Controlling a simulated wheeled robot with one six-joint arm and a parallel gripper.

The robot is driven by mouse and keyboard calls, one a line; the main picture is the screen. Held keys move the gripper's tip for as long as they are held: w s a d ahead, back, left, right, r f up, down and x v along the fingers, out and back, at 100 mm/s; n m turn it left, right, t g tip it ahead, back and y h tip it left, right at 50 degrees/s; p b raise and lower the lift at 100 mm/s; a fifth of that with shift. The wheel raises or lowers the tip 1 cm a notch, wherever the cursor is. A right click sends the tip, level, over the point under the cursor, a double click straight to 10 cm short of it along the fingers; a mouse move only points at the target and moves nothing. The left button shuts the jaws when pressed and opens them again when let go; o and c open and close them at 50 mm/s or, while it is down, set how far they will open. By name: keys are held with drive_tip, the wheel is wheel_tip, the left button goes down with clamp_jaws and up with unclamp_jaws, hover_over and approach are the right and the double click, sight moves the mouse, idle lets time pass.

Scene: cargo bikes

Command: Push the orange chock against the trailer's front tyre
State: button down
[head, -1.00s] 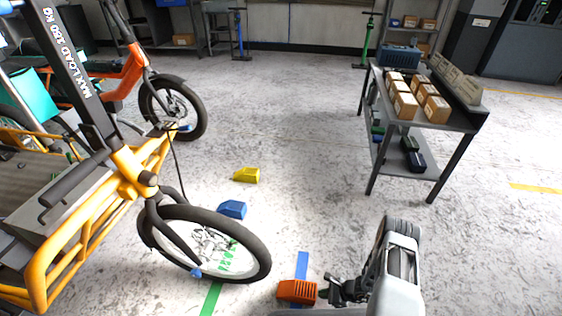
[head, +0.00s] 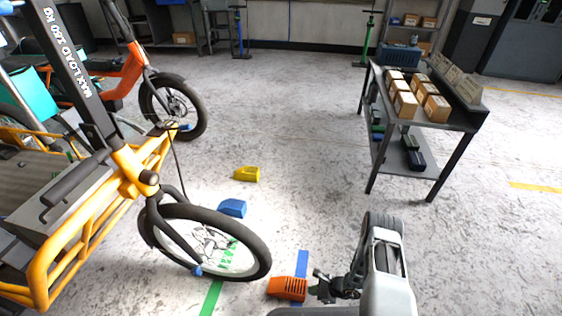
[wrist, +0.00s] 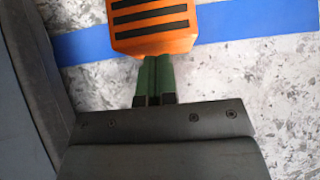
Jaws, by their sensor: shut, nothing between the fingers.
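A small gap seems to show between chock and tyre. My gripper (head: 314,289) is shut and empty, low at the chock's right side. In the wrist view the chock (wrist: 153,25) has dark ribs on top, and my closed fingertips (wrist: 154,62) meet its near edge, touching or nearly so. The tyre is outside the wrist view.
A blue chock (head: 233,208) and a yellow chock (head: 247,174) lie farther back on the floor. A green tape strip (head: 211,298) runs under the wheel. A grey table (head: 436,118) with boxes stands at the right.

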sight(295, 286)
drive_tip(key=shift+w+a, duration=0.4)
drive_tip(key=shift+a, duration=1.4)
drive_tip(key=shift+w+a, duration=0.35)
drive_tip(key=shift+a, duration=1.5)
drive_tip(key=shift+w+a, duration=0.4)
drive_tip(key=shift+a, duration=1.4)
drive_tip(key=shift+d+f+p+v, duration=0.15)
drive_tip(key=shift+p+v, duration=0.2)
drive_tip(key=shift+v, duration=0.6)
drive_tip(key=shift+d+f+p+v, duration=0.15)
drive_tip(key=shift+p+v, duration=0.25)
drive_tip(key=shift+v, duration=0.6)
drive_tip(key=shift+d+f+p+v, duration=0.15)
drive_tip(key=shift+p+v, duration=0.2)
drive_tip(key=shift+v, duration=0.6)
drive_tip(key=shift+s, duration=0.15)
